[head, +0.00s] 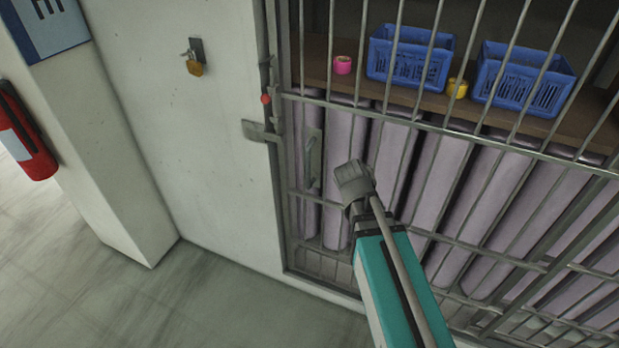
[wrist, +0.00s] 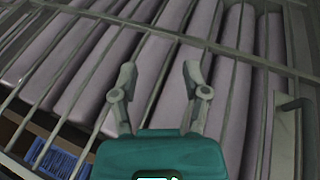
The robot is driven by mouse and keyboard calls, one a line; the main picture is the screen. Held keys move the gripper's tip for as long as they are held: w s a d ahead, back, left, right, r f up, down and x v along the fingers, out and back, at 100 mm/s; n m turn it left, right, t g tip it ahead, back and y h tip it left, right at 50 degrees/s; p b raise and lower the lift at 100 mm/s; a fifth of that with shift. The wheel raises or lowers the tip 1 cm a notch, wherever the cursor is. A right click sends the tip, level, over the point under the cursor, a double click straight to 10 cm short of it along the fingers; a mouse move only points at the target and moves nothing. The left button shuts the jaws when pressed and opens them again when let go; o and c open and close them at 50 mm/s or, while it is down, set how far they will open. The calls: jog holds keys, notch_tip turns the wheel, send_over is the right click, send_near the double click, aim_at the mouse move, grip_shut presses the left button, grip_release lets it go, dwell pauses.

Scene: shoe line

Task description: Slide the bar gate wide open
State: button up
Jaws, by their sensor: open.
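The bar gate (head: 410,231) is a grid of grey metal bars filling the right of the head view. It stands at the wall's edge, its left side against the frame. An upright handle (head: 313,160) sits near its left edge; a handle (wrist: 291,104) also shows at the right of the wrist view. A latch with a red knob (head: 265,99) is on the frame. My gripper (wrist: 160,75) is open and empty in front of the bars, to the side of the handle and apart from it.
Behind the bars, blue crates (head: 408,60) and pink (head: 343,65) and yellow rolls stand on a shelf above pale lilac rolls (head: 440,180). A padlock (head: 195,67) hangs on the wall. A fire extinguisher (head: 25,135) is at the left. The floor (head: 200,300) is clear.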

jog(key=w+a+f+m+t+h+b, duration=0.1)
jog(key=w+a+f+t+h+b, duration=0.2)
jog(key=w+a+b, duration=0.15)
jog(key=m+t+h+b, duration=0.1)
jog(key=m+t+b, duration=0.2)
jog(key=t+b, duration=0.8)
send_near(307, 169)
jog(key=a+b+v, duration=0.1)
jog(key=v, duration=0.2)
jog(key=shift+w+d+r+g, duration=0.15)
jog(key=shift+r+g, duration=0.25)
jog(key=shift+w+d, duration=0.1)
jog(key=shift+w, duration=0.05)
jog(key=x, duration=1.3)
jog(key=shift+w+d, duration=0.15)
jog(key=shift+d, duration=0.05)
jog(key=shift+c, duration=0.2)
grip_shut()
